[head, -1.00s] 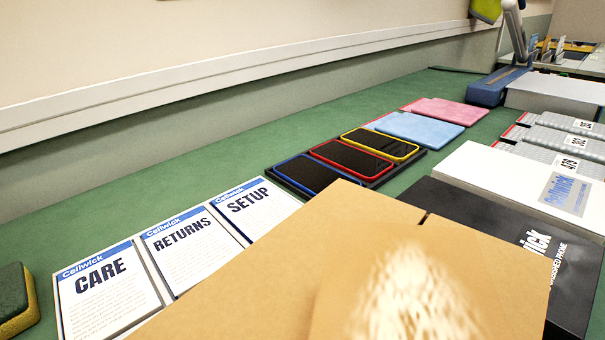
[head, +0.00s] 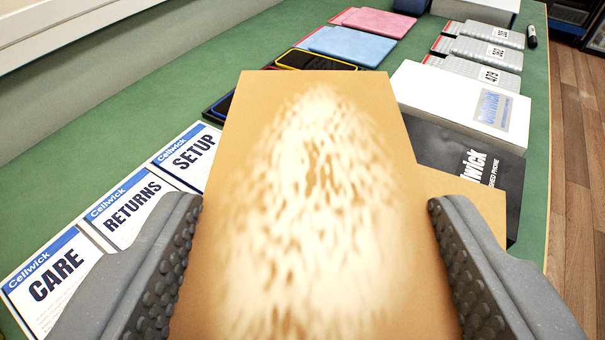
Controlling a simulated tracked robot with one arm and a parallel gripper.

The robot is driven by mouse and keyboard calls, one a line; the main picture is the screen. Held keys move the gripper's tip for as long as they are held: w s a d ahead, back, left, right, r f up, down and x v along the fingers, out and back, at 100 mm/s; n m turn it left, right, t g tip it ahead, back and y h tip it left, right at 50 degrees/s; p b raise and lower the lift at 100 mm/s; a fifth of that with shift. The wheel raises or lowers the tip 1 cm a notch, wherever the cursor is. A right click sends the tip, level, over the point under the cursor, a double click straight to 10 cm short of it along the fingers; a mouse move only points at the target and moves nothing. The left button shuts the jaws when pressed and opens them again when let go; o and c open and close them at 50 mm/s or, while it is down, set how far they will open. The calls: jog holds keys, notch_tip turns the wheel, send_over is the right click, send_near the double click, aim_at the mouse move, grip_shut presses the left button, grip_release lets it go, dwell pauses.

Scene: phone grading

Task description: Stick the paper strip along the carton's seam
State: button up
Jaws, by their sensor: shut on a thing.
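A broad tan piece, apparently the paper strip (head: 235,160), fills the middle of the view, close to the camera, with a mottled bright glare on it. My gripper (head: 316,205) has one ridged grey jaw at each side of this piece and is shut on it. Another tan surface, apparently the carton (head: 470,205), shows to the right behind the right jaw. The held piece hides much of what lies beyond it. I cannot see the carton's seam, nor tell whether the held piece touches the carton.
Printed cards (head: 125,210) lie at left on the green bench. A black box (head: 430,145) and a white box (head: 465,105) are at right. Phones (head: 310,60), pink and blue cases (head: 350,45) and grey packs (head: 480,70) lie behind. The bench's right edge borders a wooden floor.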

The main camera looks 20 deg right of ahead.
aim_at(361, 273)
jog(key=shift+w+a+r+m+g+h, duration=0.1)
jog(key=shift+w+m+g+h, duration=0.1)
jog(key=shift+w+m+h, duration=0.15)
jog(key=shift+w+a+r+m+g+h, duration=0.1)
jog(key=shift+w+m+g+h, duration=0.15)
jog(key=shift+w, duration=0.1)
jog(key=d+f+m+g+h, duration=0.1)
jog(key=d+f+m+g+h+p, duration=0.1)
jog(key=f+m+h, duration=0.1)
jog(key=shift+d+f, duration=0.2)
jog(key=shift+f, duration=0.1)
jog(key=shift+s+d+f+m+h, duration=0.15)
jog(key=shift+d+f+m+h, duration=0.15)
jog(key=shift+f, duration=0.1)
jog(key=shift+g, duration=0.25)
notch_tip(361, 273, down, 6)
jog(key=b, duration=0.7)
jog(key=shift+s+r, duration=0.1)
jog(key=shift+s, duration=0.05)
